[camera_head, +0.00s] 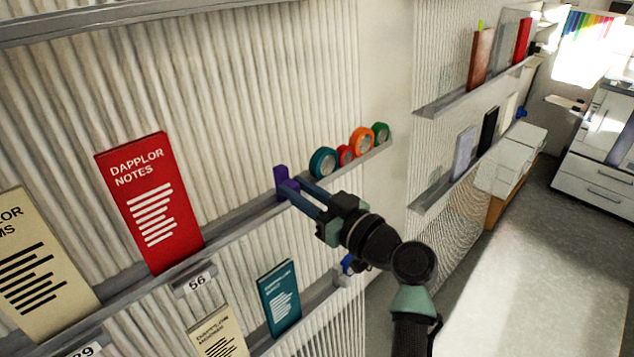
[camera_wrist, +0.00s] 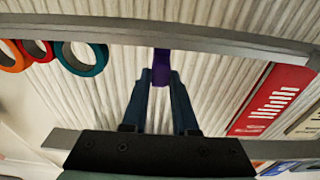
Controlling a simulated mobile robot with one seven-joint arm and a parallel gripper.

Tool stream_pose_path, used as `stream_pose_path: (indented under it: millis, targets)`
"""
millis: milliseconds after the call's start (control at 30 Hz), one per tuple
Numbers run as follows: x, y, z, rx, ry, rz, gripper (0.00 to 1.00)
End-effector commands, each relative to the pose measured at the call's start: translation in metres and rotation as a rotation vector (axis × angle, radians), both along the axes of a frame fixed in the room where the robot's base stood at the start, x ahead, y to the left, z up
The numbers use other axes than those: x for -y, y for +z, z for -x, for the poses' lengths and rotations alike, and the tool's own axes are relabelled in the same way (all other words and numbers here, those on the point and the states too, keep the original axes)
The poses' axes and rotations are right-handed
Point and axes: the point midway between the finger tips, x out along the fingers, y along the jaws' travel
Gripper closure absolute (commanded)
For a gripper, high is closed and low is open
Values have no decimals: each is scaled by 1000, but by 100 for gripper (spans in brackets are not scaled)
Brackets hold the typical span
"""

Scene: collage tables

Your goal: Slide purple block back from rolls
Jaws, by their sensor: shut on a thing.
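The purple block (camera_head: 281,178) stands on the grey wall shelf, to the left of the rolls. My gripper (camera_head: 290,187) is shut on it, with its two blue-grey fingers reaching in from the front right. In the wrist view the purple block (camera_wrist: 161,67) sits between the fingertips (camera_wrist: 160,82). The rolls stand in a row on the same shelf: a teal roll (camera_head: 323,162), a small red roll (camera_head: 345,155), an orange roll (camera_head: 361,142) and a green roll (camera_head: 381,132). A gap of bare shelf lies between the block and the teal roll. The wrist view shows the teal roll (camera_wrist: 82,58) apart from the fingers.
A red notes book (camera_head: 150,203) stands on the same shelf at left, with free shelf between it and the block. A teal book (camera_head: 279,297) and a blue item (camera_head: 348,264) are on the lower shelf beneath my arm. Other shelves with books (camera_head: 481,58) are at right.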

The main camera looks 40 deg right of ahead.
Motion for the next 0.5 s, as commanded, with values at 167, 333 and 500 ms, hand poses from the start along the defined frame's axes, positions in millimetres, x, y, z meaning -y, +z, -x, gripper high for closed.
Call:
stream_pose_path:
  millis: [167,333,500]
  targets:
    - [-36,-4,3,-4,5,1,100]
    - [-52,-2,4,-2,3,1,100]
    - [-54,0,5,-1,3,-1,100]
